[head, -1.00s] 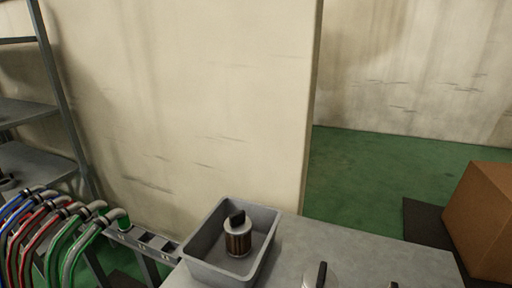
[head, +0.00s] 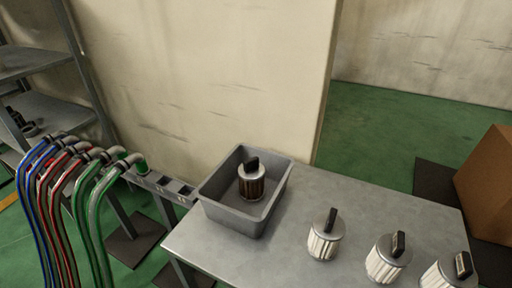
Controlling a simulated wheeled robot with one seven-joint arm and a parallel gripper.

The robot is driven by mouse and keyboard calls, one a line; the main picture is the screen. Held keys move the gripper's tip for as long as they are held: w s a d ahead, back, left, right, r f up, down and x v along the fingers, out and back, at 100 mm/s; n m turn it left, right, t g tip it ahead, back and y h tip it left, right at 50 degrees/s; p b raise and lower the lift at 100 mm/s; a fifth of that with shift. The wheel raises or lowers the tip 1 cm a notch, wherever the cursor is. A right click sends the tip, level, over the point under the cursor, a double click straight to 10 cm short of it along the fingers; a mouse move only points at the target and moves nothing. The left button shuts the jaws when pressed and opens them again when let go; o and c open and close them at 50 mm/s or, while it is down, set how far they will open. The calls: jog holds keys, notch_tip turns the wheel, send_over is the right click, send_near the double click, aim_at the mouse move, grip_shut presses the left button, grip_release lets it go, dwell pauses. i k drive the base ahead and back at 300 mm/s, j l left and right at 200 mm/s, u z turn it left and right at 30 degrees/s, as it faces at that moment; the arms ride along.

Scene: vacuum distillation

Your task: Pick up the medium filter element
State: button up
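Three white pleated filter elements with grey caps and black handles stand upright in a row on the grey table (head: 335,190). They are the left one (head: 323,244), the middle one (head: 383,266) and the right one (head: 442,276), which the bottom edge cuts off. They look close in size, the left one slightly smaller; I cannot tell for sure which is the medium filter element. A brown, dirty-looking filter element (head: 251,184) stands in a grey bin (head: 236,222) on the table. My gripper is not in view.
Blue, red and green hoses (head: 80,190) curve down left of the table beside a metal bracket (head: 172,184). A shelf rack (head: 45,108) stands at the far left. A cardboard box (head: 488,180) is on the right. The table's back right is clear.

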aim_at(327, 229)
jog(key=j+z, duration=0.15)
jog(key=z, duration=0.3)
jog(key=j+z, duration=0.15)
jog(key=z, duration=0.35)
jog(key=j+z, duration=0.15)
jog(key=j, duration=0.25)
jog(key=k+j+z, duration=0.15)
jog(key=j, duration=0.25)
jog(key=j+z, duration=0.15)
jog(key=j, duration=0.3)
jog(key=k+j+z, duration=0.2)
jog(key=j, duration=0.15)
jog(key=j+z, duration=0.15)
jog(key=j, duration=0.25)
jog(key=k+j, duration=0.1)
jog(key=j, duration=0.15)
jog(key=k+j, duration=0.1)
jog(key=j, duration=0.2)
jog(key=k+j, duration=0.1)
jog(key=j, duration=0.15)
